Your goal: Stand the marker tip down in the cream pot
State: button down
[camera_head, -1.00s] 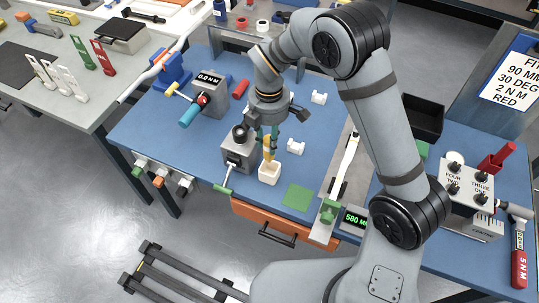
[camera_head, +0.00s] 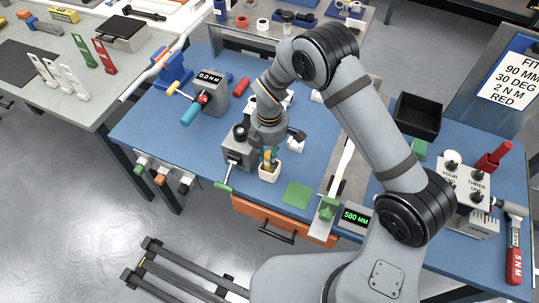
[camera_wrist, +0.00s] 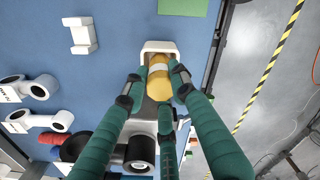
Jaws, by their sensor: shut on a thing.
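The cream pot (camera_head: 269,175) stands on the blue bench top beside a grey fixture; in the wrist view its rim (camera_wrist: 158,46) shows just beyond the fingertips. The marker, yellow-orange with a pale band (camera_wrist: 159,68), is between the green fingers of my gripper (camera_wrist: 156,79), which is shut on it. In the head view my gripper (camera_head: 268,159) is right above the pot, with the marker roughly upright. The marker's lower end appears to be at or inside the pot's mouth; its tip is hidden.
The grey fixture (camera_head: 238,153) with a black knob and green-ended lever stands close left of the pot. A green pad (camera_head: 298,195) lies to the right, near the front edge. White brackets (camera_head: 296,145) lie behind. A black tray (camera_head: 418,115) is further right.

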jog(key=c, duration=1.4)
grip_release()
jog(key=shift+c, duration=0.2)
jog(key=shift+p, duration=0.3)
jog(key=shift+w+r+b, duration=0.1)
jog(key=shift+r+b, duration=0.3)
notch_tip(320, 180, up, 10)
jog(key=b, duration=0.2)
jog(key=shift+d+f+b, duration=0.1)
jog(key=shift+f+b, duration=0.15)
jog(key=shift+b, duration=0.05)
